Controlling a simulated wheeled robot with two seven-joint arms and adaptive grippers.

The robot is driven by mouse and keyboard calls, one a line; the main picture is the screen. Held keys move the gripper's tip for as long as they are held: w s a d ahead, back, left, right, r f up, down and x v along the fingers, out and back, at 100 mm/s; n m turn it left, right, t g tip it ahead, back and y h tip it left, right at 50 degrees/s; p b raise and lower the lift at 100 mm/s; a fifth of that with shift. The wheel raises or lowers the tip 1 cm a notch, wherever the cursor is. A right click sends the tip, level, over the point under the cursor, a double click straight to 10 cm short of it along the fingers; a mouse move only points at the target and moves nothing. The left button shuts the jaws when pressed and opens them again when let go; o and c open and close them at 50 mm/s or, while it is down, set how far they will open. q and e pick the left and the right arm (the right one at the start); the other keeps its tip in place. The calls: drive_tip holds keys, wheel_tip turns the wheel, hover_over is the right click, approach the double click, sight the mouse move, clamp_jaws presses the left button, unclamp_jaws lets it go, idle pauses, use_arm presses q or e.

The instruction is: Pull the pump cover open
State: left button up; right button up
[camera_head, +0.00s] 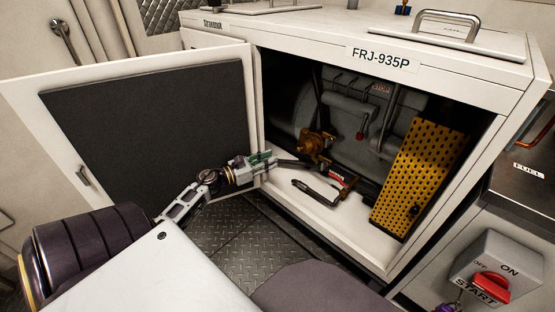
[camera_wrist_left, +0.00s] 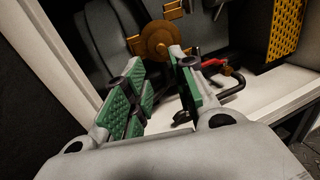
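My left gripper (camera_head: 272,162) reaches in past the open white door to the front edge of the cabinet opening. In the left wrist view its green-padded fingers (camera_wrist_left: 158,68) are apart, with nothing seen between them. A brass-coloured round pump part (camera_head: 316,146) is just beyond the fingertips inside the cabinet; in the left wrist view it is a disc (camera_wrist_left: 158,40). I cannot tell whether this disc is the pump cover. A dark lever with red on it (camera_head: 336,178) lies right of the gripper. My right gripper is not in view.
The white door (camera_head: 248,90) with its dark panel stands open at left. A yellow perforated guard (camera_head: 420,175) stands at the right inside the cabinet. A black bar (camera_head: 316,192) lies on the white cabinet floor. A red switch (camera_head: 490,286) is at lower right.

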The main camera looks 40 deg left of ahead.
use_arm(q)
drive_tip(key=shift+w+r+p, duration=0.1)
drive_tip(key=shift+r+p, duration=0.3)
drive_tip(key=shift+r, duration=0.15)
clamp_jaws()
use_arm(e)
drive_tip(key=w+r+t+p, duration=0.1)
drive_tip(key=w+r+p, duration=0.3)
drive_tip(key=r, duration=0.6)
use_arm(q)
drive_tip(key=d+n+y+p, duration=0.1)
drive_tip(key=d+n+y, duration=0.3)
drive_tip(key=n, duration=0.8)
drive_tip(key=d+f+n+t+y+p, duration=0.1)
drive_tip(key=d+n+y, duration=0.2)
drive_tip(key=n, duration=0.9)
drive_tip(key=shift+w+d+y, duration=0.4)
drive_tip(key=shift+d, duration=0.9)
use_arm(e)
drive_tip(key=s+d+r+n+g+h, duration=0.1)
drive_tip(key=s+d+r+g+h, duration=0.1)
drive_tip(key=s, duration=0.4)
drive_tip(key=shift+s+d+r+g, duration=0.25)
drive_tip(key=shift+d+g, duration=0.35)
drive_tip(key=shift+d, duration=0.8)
use_arm(q)
drive_tip(key=shift+f, duration=0.1)
